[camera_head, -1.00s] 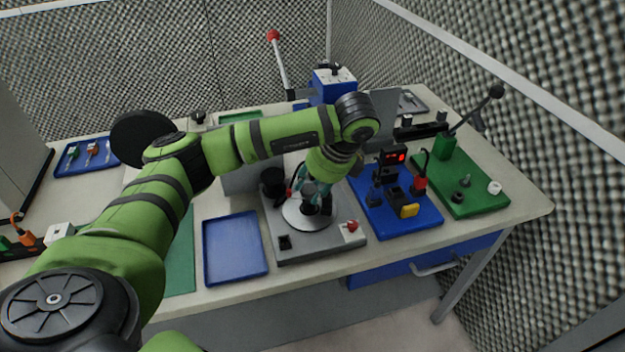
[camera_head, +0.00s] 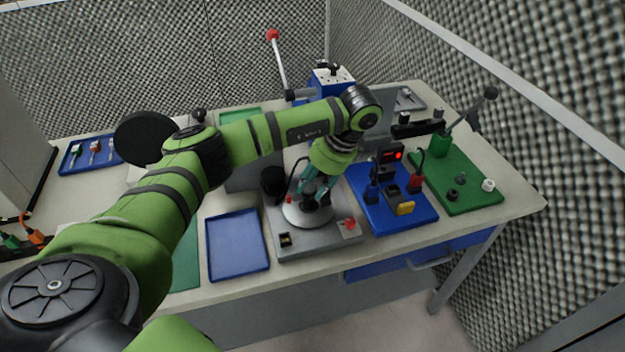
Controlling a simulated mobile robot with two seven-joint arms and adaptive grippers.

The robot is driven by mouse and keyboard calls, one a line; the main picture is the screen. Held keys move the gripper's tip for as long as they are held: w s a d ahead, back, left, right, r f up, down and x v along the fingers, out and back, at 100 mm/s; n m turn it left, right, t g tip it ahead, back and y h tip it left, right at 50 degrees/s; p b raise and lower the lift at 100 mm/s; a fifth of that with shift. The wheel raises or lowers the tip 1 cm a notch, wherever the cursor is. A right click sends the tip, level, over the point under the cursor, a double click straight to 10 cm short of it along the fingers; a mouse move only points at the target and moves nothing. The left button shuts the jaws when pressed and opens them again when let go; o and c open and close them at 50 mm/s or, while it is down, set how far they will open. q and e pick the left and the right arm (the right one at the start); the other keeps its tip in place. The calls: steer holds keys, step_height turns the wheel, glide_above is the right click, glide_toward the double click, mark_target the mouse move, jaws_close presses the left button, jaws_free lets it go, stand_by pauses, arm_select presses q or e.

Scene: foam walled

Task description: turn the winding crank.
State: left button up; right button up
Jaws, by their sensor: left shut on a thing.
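The winding station is a grey base plate (camera_head: 290,246) on the bench, with a pale round disc (camera_head: 296,216) on top and a dark upright cylinder at its back left. My left arm reaches over from the left, and my left gripper (camera_head: 316,192) points down over the disc. It is shut on the crank's handle, which the fingers mostly hide. The crank's arm is also hard to make out behind the gripper. My right gripper is not in view.
A blue tray (camera_head: 237,270) lies left of the station. A blue board (camera_head: 385,221) with plugs and a red-lit box stands close on its right. Farther right is a green board (camera_head: 476,197) with a lever. A blue lever press (camera_head: 330,78) stands behind.

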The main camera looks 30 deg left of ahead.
arm_select(q)
steer(key=shift+d+f+n+g+h+p, duration=0.15)
steer(key=shift+n+g+h+p, duration=0.3)
steer(key=shift+n, duration=0.75)
steer(key=shift+n+g+p, duration=0.25)
steer(key=shift+n+p, duration=0.75)
steer(key=n+p, duration=0.1)
steer(key=p, duration=0.1)
steer(key=n+h+p, duration=0.1)
steer(key=n+p, duration=0.1)
steer(key=p, duration=0.1)
steer(key=n+p, duration=0.1)
steer(key=p, duration=0.2)
steer(key=shift+w+a+r+g+h, duration=0.1)
steer(key=shift+a+r+g+h, duration=0.15)
steer(key=shift+g+h, duration=0.15)
steer(key=shift+f+n+h+p, duration=0.1)
steer(key=shift+n+h+p, duration=0.25)
steer(key=shift+n+p, duration=0.8)
steer(key=shift+a+f+n+p, duration=0.1)
steer(key=shift+n+p, duration=0.25)
steer(key=shift+p, duration=0.3)
steer(key=shift+w, duration=0.1)
steer(key=shift+a, duration=0.1)
steer(key=o, duration=1.1)
steer(key=shift+o, duration=0.2)
